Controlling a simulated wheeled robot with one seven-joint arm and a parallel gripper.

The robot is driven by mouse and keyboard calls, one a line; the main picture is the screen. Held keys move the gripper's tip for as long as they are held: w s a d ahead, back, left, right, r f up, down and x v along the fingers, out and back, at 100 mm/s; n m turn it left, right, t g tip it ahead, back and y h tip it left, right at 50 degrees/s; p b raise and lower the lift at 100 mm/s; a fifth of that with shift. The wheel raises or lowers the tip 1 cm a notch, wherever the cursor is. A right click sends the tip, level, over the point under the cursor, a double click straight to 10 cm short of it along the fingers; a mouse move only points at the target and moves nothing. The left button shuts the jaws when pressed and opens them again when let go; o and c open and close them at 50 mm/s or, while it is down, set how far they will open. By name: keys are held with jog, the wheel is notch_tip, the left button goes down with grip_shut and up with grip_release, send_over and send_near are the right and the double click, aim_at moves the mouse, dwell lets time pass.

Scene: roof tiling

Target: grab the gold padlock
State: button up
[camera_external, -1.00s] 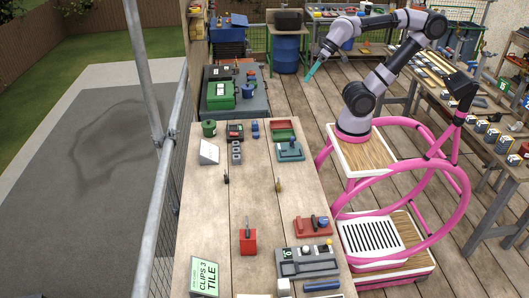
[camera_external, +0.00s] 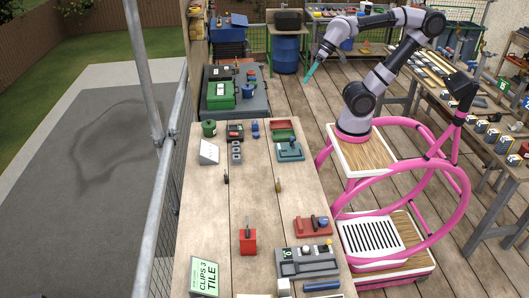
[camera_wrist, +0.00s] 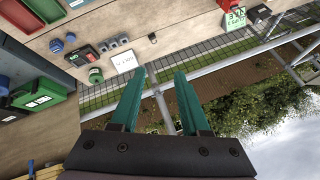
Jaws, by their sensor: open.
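A small gold-brown piece (camera_external: 279,186), which looks like the gold padlock, stands on the wooden table in the external view, right of the middle. It is too small there to make out details. A darker small piece (camera_external: 226,179) stands to its left near the railing side. My gripper (camera_external: 309,76) has teal fingers and is high up beyond the table's far right corner, well away from the gold piece. In the wrist view my gripper (camera_wrist: 158,78) is open with nothing between its fingers. I cannot make out the gold piece in the wrist view.
The table (camera_external: 205,225) also bears a green round tin (camera_external: 209,128), a white sloped sign (camera_external: 208,152), a red holder (camera_external: 248,242), a red tray (camera_external: 313,227) and a grey organiser (camera_external: 308,262). The surface around the gold piece is clear. A metal railing (camera_external: 172,170) runs along the left.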

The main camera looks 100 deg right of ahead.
jog(key=w+f+m+g+y, duration=0.3)
jog(key=w+f+g, duration=0.25)
jog(key=f, duration=0.45)
jog(key=w+f+m+g+y, duration=0.2)
jog(key=w+f+g, duration=0.2)
jog(key=w+f, duration=0.45)
jog(key=m+t+y, duration=0.1)
jog(key=m+y, duration=0.8)
jog(key=y, duration=0.2)
send_near(279, 187)
jog(key=d+r, duration=0.3)
jog(key=r, duration=0.1)
jog(key=shift+d, duration=0.3)
jog(key=shift+a+f, duration=0.15)
jog(key=shift+f, duration=0.1)
jog(key=shift+m, duration=0.3)
jog(key=a, duration=0.7)
jog(key=s+a, duration=0.1)
jog(key=a, duration=0.2)
jog(key=shift+a, duration=0.3)
grip_shut()
